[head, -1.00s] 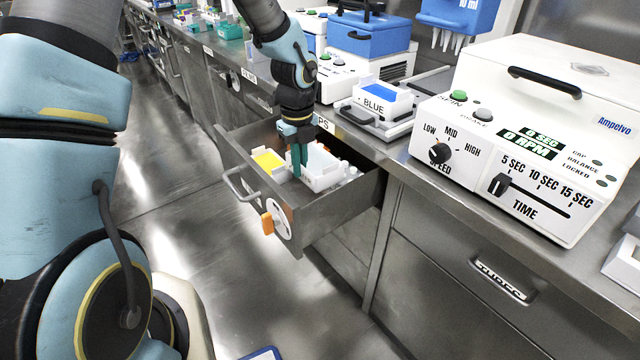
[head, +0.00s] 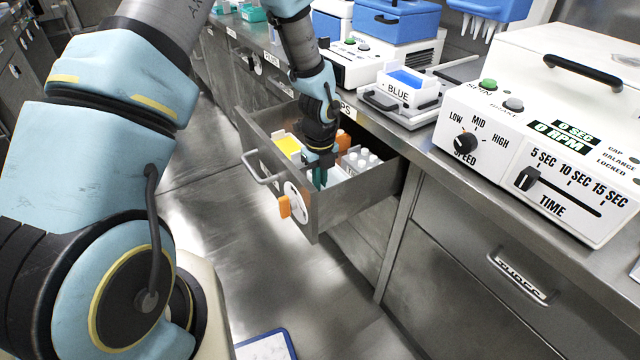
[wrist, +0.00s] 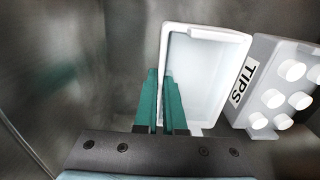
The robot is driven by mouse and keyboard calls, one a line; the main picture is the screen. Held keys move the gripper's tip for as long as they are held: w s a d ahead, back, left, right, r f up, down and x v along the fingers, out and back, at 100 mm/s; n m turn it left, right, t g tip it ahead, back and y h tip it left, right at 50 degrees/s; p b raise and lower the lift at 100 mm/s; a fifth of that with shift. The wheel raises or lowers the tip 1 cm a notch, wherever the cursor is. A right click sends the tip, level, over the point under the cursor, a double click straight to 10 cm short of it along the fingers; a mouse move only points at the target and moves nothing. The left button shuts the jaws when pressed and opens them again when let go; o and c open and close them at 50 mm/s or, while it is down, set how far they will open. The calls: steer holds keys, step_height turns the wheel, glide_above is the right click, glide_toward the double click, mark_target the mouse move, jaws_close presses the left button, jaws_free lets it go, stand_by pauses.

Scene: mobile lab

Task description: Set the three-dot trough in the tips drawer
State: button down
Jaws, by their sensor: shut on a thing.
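A white open trough (wrist: 208,70) lies under my gripper in the wrist view, and its inside looks empty. My gripper (wrist: 160,85) is shut on the trough's left wall, with one green finger outside and one inside. No dots show on the faces in view. In the head view my gripper (head: 319,178) reaches down inside the open tips drawer (head: 340,205), and the trough is mostly hidden behind it. I cannot tell whether the trough rests on the drawer floor.
A white TIPS rack (wrist: 262,85) with several round caps stands close to the trough's right. The drawer also holds a yellow-topped item (head: 288,146) and an orange item (head: 343,140). The counter with the BLUE tray (head: 400,92) and a white centrifuge (head: 540,130) lies beyond.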

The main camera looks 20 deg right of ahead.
steer(key=c, duration=1.5)
jaws_free()
steer(key=shift+f, duration=0.15)
steer(key=o, duration=0.5)
step_height(320, 180, up, 12)
steer(key=shift+r, duration=0.2)
